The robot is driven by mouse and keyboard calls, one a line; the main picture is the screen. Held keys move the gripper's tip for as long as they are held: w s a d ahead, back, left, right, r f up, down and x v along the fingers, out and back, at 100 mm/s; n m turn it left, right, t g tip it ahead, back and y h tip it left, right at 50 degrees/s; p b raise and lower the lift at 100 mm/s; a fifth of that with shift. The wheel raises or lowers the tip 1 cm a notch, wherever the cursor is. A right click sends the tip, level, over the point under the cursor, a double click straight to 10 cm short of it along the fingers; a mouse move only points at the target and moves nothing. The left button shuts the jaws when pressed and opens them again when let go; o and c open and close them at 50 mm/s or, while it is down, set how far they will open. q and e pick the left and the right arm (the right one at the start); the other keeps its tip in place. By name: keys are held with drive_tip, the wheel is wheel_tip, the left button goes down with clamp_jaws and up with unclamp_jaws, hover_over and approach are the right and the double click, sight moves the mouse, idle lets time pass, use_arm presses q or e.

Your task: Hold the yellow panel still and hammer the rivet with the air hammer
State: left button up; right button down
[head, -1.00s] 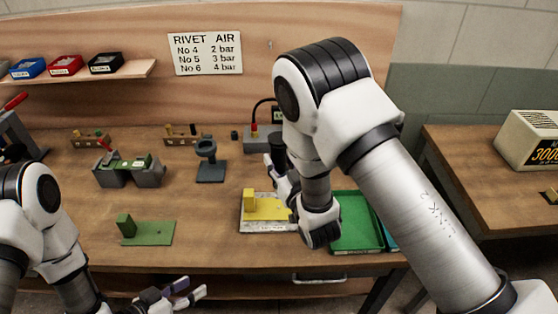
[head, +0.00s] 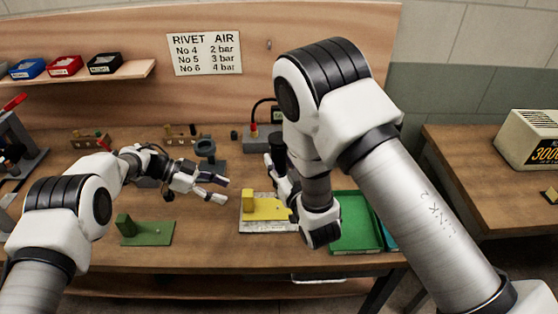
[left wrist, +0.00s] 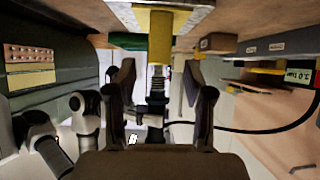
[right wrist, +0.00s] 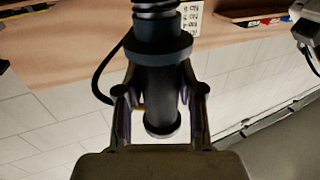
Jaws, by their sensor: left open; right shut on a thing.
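The yellow panel (head: 270,212) lies flat on a pale plate (head: 262,227) on the bench, with a yellow block (head: 249,200) standing at its left end. My left gripper (head: 221,190) is open and empty, just left of that block. In the left wrist view the yellow block (left wrist: 160,38) is ahead, between the open fingers' directions and apart from them. My right gripper is shut on the black air hammer (right wrist: 160,90), seen in the right wrist view. The hammer (head: 279,148) stands about upright over the panel's right part. I cannot make out the rivet or whether the hammer touches it.
A green tray (head: 355,222) sits right of the panel, close to my right wrist. A green panel with a block (head: 148,234) lies front left. A dark grey stand (head: 207,152) is behind my left gripper. A hose rises from an air box (head: 262,138) behind the hammer.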

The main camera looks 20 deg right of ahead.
sight(244, 199)
use_arm(q)
drive_tip(key=shift+d+f, duration=0.25)
drive_tip(key=shift+f, duration=0.05)
drive_tip(key=shift+x, duration=3.6)
drive_tip(key=c, duration=0.8)
drive_tip(key=shift+c, duration=0.2)
